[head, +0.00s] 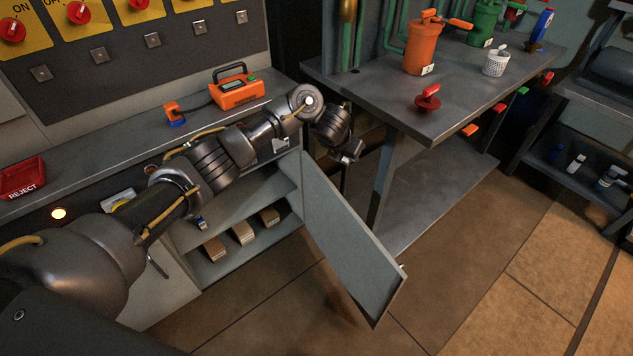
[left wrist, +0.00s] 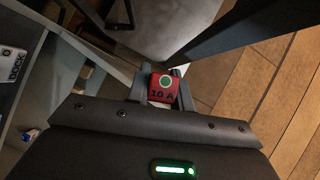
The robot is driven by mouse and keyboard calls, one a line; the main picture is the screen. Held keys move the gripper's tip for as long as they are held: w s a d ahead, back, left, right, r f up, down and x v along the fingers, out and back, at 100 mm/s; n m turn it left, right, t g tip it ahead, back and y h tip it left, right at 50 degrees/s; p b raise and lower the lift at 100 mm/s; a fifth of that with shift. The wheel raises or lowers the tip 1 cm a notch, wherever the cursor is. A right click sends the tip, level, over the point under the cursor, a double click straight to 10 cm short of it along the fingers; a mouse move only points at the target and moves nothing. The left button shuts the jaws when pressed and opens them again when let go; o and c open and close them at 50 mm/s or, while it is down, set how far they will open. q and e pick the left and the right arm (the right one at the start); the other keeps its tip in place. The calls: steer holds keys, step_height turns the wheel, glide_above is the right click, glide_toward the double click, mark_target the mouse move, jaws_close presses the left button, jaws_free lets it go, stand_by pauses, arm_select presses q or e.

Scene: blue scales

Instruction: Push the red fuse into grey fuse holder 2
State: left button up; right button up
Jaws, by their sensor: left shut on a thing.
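The red fuse (left wrist: 163,88) is in my left gripper, between its fingers, in the left wrist view. It is a small red block with a green and white round mark and the label "10 A". In the head view my left gripper (head: 349,156) hangs near the top of the open cabinet door, in front of the gap between the counter and the workbench. I cannot make out the fuse there. I cannot identify grey fuse holder 2 in either view. My right gripper is not in view.
The cabinet door (head: 345,235) stands open over the floor. Boxes (head: 243,232) sit on the shelf inside. An orange device (head: 237,93) and a red REJECT tray (head: 22,178) stand on the counter. The workbench (head: 450,105) at the right holds an orange canister (head: 423,48) and a white cup (head: 495,63).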

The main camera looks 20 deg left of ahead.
arm_select(q)
steer(key=s+d+r+m+g+h+b, duration=0.4)
steer(key=s+m, duration=0.4)
steer(key=m, duration=0.5)
steer(key=s+a+r+m+g+b, duration=0.2)
steer(key=s+a+m+g, duration=0.4)
steer(key=s+a, duration=0.9)
steer(key=s+m+b, duration=0.1)
steer(key=s+m, duration=0.2)
steer(key=shift+s+a+g+y+b, duration=0.2)
steer(key=shift+s+g+y+b, duration=0.1)
steer(key=shift+y+b, duration=0.1)
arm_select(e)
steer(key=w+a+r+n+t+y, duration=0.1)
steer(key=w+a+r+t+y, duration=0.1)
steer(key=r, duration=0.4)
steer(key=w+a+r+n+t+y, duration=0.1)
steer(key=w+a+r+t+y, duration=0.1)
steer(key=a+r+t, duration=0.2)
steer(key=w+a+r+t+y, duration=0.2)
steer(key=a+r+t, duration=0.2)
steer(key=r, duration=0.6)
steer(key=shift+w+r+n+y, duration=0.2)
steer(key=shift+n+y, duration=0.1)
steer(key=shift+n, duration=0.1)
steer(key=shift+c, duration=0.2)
